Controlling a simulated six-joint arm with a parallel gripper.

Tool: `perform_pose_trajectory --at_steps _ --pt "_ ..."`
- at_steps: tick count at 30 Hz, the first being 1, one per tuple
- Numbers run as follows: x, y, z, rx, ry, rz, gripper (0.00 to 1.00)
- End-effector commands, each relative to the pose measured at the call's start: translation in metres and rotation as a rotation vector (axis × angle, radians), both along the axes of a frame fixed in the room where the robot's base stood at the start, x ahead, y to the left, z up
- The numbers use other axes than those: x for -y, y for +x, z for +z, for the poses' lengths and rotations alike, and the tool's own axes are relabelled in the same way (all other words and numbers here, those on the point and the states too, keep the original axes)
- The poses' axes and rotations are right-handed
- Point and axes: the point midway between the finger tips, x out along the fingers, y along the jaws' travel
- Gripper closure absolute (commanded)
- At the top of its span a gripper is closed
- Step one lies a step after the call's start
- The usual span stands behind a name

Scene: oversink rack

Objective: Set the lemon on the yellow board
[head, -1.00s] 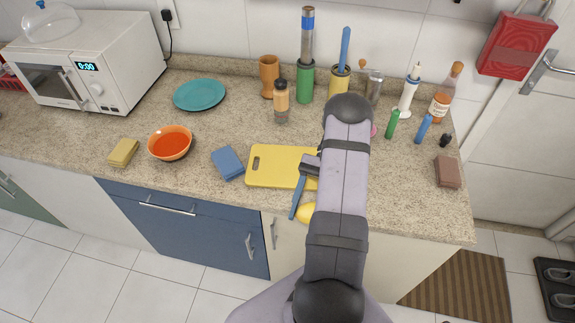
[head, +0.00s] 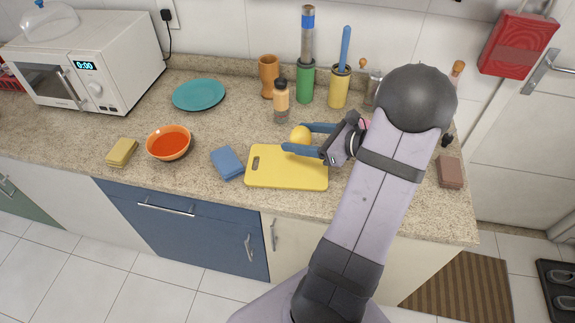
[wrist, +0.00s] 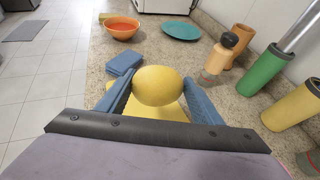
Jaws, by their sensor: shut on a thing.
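The lemon (head: 300,134) is a yellow oval held between the blue fingers of my gripper (head: 307,138). In the wrist view the lemon (wrist: 158,86) sits between both fingertips (wrist: 158,92), with a finger on each side. In the head view it appears over the back edge of the yellow board (head: 285,178), seemingly raised above it; the exact height is hard to tell. The board lies flat on the counter, with a handle slot at its left end. In the wrist view the lemon and fingers hide much of the board (wrist: 174,110).
A blue cloth or sponge (head: 228,162) lies left of the board, and an orange bowl (head: 169,143) is farther left. A bottle with a dark cap (head: 281,103) stands behind the lemon. Green (head: 305,85) and yellow (head: 339,90) holders stand near the wall. The board's top is clear.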

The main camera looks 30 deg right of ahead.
Motion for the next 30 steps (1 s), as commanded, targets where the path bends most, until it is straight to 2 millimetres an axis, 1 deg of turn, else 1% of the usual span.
perform_pose_trajectory --at_steps 3,8,11,18,21,24,30 --pt "0.006 0.0 0.002 0.0 0.0 -0.043 0.65" --pt "0.008 0.0 0.002 0.001 0.001 -0.056 0.65" --pt "0.008 0.0 -0.006 -0.001 0.003 -0.054 0.65" --pt "0.007 0.0 -0.038 -0.001 0.004 -0.053 0.65" --pt "0.008 0.0 -0.048 -0.001 0.003 -0.053 0.65" --pt "0.008 0.0 -0.054 0.001 0.001 -0.052 0.65" --pt "0.008 0.0 -0.057 0.001 0.0 -0.052 0.65"
